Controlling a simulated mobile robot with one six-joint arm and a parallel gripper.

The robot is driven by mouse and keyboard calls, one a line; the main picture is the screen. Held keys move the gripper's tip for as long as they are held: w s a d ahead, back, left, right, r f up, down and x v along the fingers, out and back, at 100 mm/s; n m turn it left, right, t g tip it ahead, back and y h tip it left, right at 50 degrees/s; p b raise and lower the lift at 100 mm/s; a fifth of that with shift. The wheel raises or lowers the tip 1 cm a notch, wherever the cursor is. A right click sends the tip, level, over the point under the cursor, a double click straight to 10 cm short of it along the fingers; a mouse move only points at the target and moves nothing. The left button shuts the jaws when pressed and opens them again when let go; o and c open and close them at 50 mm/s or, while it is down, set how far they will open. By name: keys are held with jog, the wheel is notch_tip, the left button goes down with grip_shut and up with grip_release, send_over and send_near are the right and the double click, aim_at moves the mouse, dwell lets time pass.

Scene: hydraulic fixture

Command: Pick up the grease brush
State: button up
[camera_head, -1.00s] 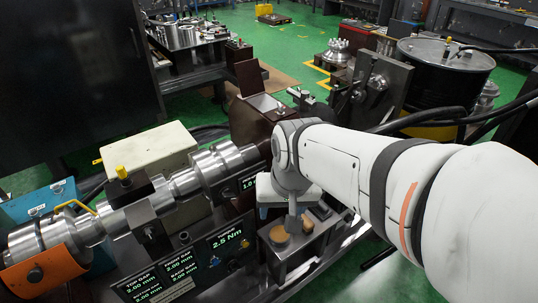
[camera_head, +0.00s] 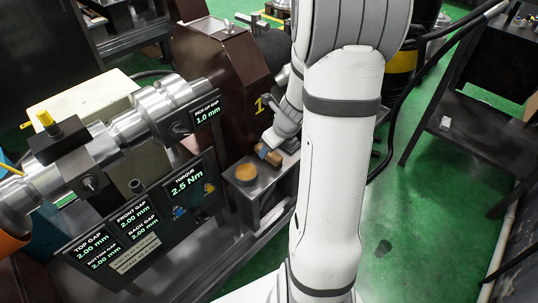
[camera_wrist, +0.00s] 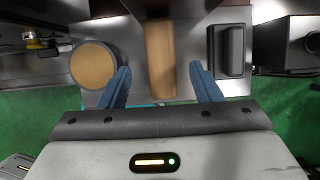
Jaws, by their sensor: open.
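A wooden, tan bar that looks like the grease brush (camera_wrist: 160,58) lies on a metal tray (camera_wrist: 200,88) in the wrist view. Its far end runs toward the top edge and its bristles cannot be made out. My gripper (camera_wrist: 160,80) is open, with one blue finger on each side of the bar's near end and visible gaps to both. In the head view the brown bar (camera_head: 268,154) shows just beneath my gripper, and my wrist hides part of it.
A round tan-topped pot (camera_wrist: 93,64) stands left of the bar, close to the left finger. A dark grey block (camera_wrist: 229,50) stands to its right. In the head view a gauge panel (camera_head: 150,215) and a steel shaft (camera_head: 130,125) are to the left. Green floor is open on the right.

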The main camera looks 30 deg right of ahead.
jog(key=b+x, duration=0.2)
jog(key=x, duration=0.3)
jog(key=shift+w+f, duration=0.25)
jog(key=shift+w, duration=0.05)
jog(key=shift+f, duration=0.15)
jog(key=shift+c, duration=0.2)
jog(key=c, duration=1)
